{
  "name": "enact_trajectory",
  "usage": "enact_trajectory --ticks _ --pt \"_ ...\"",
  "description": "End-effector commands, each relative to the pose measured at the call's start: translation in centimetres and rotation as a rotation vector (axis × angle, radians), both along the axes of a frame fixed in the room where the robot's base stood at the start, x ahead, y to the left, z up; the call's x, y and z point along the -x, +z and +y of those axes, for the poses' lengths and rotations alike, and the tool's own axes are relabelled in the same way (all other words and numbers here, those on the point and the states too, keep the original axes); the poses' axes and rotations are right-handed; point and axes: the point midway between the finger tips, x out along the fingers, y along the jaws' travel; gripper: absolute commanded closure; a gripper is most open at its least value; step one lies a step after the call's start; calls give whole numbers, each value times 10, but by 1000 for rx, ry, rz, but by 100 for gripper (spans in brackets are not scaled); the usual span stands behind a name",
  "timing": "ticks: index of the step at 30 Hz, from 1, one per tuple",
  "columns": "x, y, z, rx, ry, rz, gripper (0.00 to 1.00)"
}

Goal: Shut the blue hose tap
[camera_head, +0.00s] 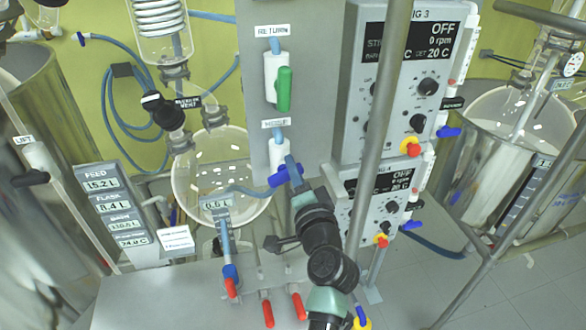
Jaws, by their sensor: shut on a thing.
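The blue hose tap handle (281,178) sits below a white label that seems to read HOSE, on a grey upright panel. It lies slanted, rising a little to the right, at the lower end of a white valve body (278,152). My gripper (292,174) reaches up from the lower right and is shut on the blue handle. Its fingers cover the handle's right part, so the exact grip is partly hidden.
A green tap (283,90) labelled RETURN hangs upright above. Grey control boxes (400,75) and a metal post (376,130) stand close on the right. A glass vessel (222,165) is to the left. Red-handled taps (267,312) are below.

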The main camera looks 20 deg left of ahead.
Motion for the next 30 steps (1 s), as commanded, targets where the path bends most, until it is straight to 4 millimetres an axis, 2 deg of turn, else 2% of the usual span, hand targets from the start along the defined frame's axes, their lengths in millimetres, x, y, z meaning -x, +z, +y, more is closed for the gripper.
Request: enact_trajectory --ticks 6,15,30 --pt "0 -4 -1 -149 0 103 100" --pt "-1 -7 -1 -283 1 192 100" --pt "-1 -9 -1 -335 0 229 100"
